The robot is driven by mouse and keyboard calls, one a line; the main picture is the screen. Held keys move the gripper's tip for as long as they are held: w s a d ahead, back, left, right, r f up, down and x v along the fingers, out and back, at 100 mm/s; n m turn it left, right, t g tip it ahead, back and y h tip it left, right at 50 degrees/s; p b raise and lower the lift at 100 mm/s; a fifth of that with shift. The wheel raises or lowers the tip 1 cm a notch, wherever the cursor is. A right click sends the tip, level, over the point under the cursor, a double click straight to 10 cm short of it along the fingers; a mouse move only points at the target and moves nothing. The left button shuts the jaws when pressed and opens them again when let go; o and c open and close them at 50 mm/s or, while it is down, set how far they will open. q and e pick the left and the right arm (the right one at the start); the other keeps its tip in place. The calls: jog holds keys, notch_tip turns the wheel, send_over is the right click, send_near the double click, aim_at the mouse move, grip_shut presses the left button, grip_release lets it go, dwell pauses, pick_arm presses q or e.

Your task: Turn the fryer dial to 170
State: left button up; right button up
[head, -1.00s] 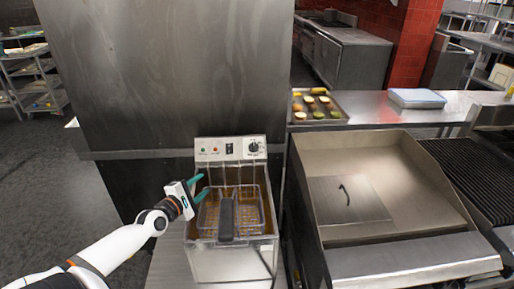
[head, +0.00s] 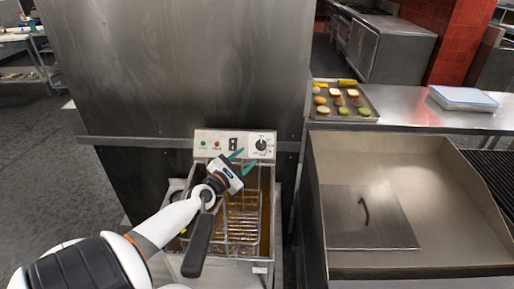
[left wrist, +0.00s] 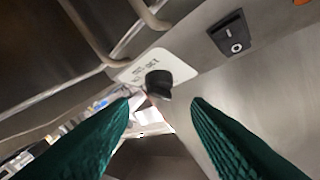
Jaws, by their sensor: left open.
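The fryer (head: 205,145) stands against the steel cabinet, with a control panel along its top back. The round black fryer dial (head: 261,145) is at the right end of this panel. In the left wrist view the dial (left wrist: 158,83) is a dark knob on a white printed plate, seen ahead between the fingers. Its setting is too small to read. My left gripper (head: 243,161), with green fingers, is open and empty. It is just left of and below the dial, apart from it. My right gripper does not show.
A wire fry basket (head: 240,225) with a dark handle (head: 198,245) sits in the fryer below my left arm. A black switch (left wrist: 232,33) is beside the dial plate. A griddle with a steel lid (head: 370,215) and a food tray (head: 343,100) are on the right.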

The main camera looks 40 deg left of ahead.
aim_at(259, 147)
pick_arm(q)
jog(key=w, duration=0.4)
jog(key=w+a+b, duration=0.1)
jog(key=w, duration=0.2)
jog(key=shift+f, duration=0.15)
jog(key=shift+w, duration=0.25)
jog(key=c, duration=0.7)
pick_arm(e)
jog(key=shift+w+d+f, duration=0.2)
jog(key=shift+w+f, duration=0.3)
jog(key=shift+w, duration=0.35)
